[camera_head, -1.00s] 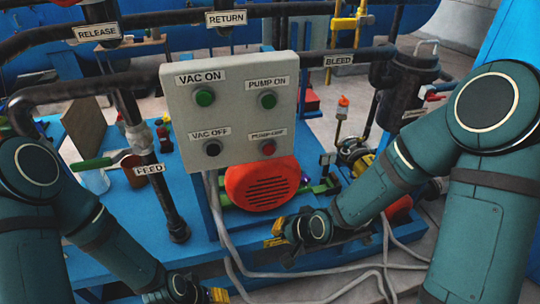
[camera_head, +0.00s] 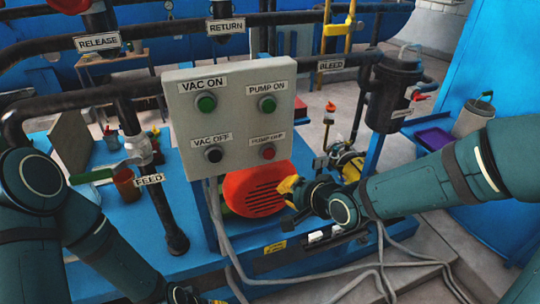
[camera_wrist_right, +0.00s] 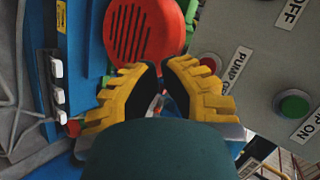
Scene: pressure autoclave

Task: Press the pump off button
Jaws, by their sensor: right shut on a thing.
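The red pump off button (camera_head: 268,153) is at the lower right of the pale grey control panel (camera_head: 230,125), under its label. In the right wrist view the red button (camera_wrist_right: 210,63) shows partly behind a finger, beside its label. My right gripper (camera_head: 287,190) is below and a little right of the button, in front of the red motor cover (camera_head: 255,200), apart from the button. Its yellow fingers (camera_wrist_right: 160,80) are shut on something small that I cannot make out. My left gripper (camera_head: 205,299) shows only in part at the bottom edge; its fingers are mostly cut off.
A dark feed pipe (camera_head: 165,210) stands left of the panel. Grey cables (camera_head: 330,268) run below. A dark canister (camera_head: 393,95) stands right.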

